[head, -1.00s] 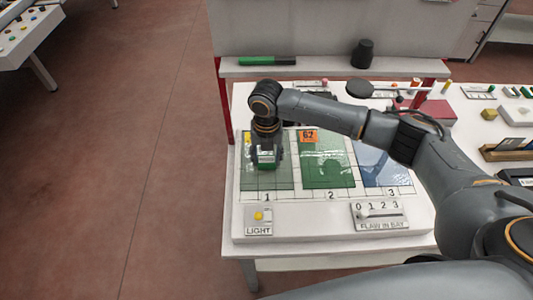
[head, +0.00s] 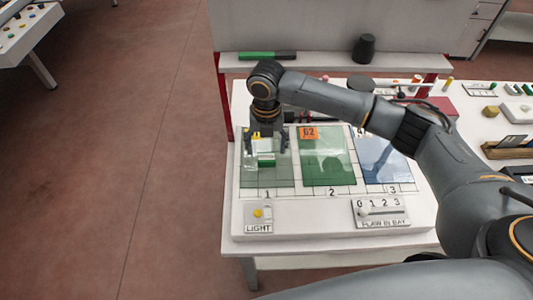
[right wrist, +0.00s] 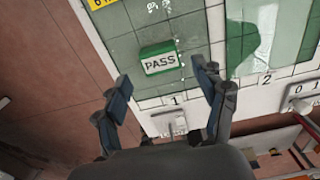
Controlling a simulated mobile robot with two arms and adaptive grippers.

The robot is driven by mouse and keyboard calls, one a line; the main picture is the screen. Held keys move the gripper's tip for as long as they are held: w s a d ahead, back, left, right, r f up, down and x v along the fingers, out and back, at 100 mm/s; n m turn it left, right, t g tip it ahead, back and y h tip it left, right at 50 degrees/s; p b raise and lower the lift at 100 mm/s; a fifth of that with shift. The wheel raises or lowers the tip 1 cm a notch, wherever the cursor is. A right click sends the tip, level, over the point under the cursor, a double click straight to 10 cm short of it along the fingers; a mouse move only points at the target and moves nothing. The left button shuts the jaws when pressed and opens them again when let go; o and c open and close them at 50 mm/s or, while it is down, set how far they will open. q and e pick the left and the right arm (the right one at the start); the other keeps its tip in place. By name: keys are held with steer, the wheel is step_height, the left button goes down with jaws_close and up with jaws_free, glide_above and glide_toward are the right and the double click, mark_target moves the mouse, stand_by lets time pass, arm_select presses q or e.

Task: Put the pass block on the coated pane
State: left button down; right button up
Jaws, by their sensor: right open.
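The pass block (head: 266,160), green with a white face, lies on the pale green pane (head: 281,178) in bay 1. In the right wrist view the block (right wrist: 159,61) shows its PASS label. A darker green pane (head: 327,172) lies in bay 2 and a blue pane (head: 383,163) in bay 3. I cannot tell by label which pane is coated. My right gripper (head: 266,148) is open and empty just above and behind the block; its spread fingers also show in the right wrist view (right wrist: 162,95), apart from the block. My left gripper is out of view.
A LIGHT button panel (head: 258,219) and a FLAW IN BAY slider (head: 381,214) sit at the front of the white board. A shelf (head: 330,68) above holds a green and black bar (head: 267,56) and a dark cup (head: 363,50). An orange 62 tag (head: 309,133) is on pane 2.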

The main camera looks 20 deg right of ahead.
mark_target(266, 157)
steer(key=shift+r+b, duration=0.35)
steer(key=shift+r, duration=1.7)
